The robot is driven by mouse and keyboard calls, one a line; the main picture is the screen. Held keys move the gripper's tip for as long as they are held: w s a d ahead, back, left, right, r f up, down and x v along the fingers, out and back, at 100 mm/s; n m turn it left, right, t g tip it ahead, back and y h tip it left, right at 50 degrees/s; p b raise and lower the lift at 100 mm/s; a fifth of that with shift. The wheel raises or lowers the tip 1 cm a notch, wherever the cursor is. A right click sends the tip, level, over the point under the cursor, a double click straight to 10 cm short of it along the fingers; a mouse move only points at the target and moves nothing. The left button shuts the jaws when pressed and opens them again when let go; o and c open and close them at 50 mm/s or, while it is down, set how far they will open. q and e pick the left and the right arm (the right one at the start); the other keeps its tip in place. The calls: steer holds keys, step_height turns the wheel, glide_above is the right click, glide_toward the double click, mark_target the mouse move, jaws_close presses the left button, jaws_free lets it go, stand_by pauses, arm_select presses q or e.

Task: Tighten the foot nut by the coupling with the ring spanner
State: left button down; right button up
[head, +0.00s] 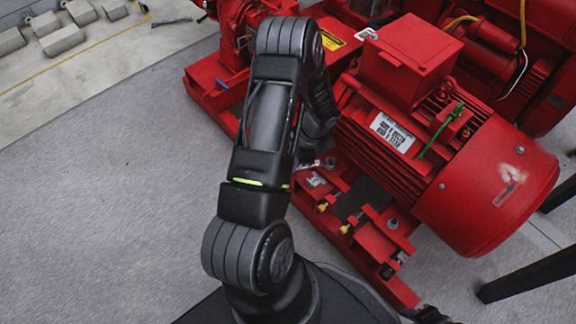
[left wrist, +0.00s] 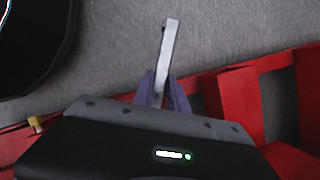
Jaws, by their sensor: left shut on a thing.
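In the left wrist view my left gripper (left wrist: 162,92) is shut on a flat grey metal bar, the ring spanner (left wrist: 170,45). Its visible end points away over the grey floor; its other end is hidden by the gripper body. In the head view my left arm covers the gripper and the coupling area. The red motor (head: 440,160) sits on the red base frame (head: 400,290). A motor-foot nut (head: 330,163) shows beside my wrist, and another foot nut (head: 392,223) shows farther from the coupling. I cannot tell whether the spanner touches any nut. My right gripper is not seen.
A green cable (head: 440,132) lies on the motor. Dark bars (head: 530,275) stand at the right. Grey blocks (head: 62,40) lie at the far left. The floor left of the frame is clear.

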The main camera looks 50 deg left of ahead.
arm_select(q)
steer(key=shift+r+p, duration=1.4)
steer(key=shift+r, duration=0.6)
steer(key=shift+s, duration=0.1)
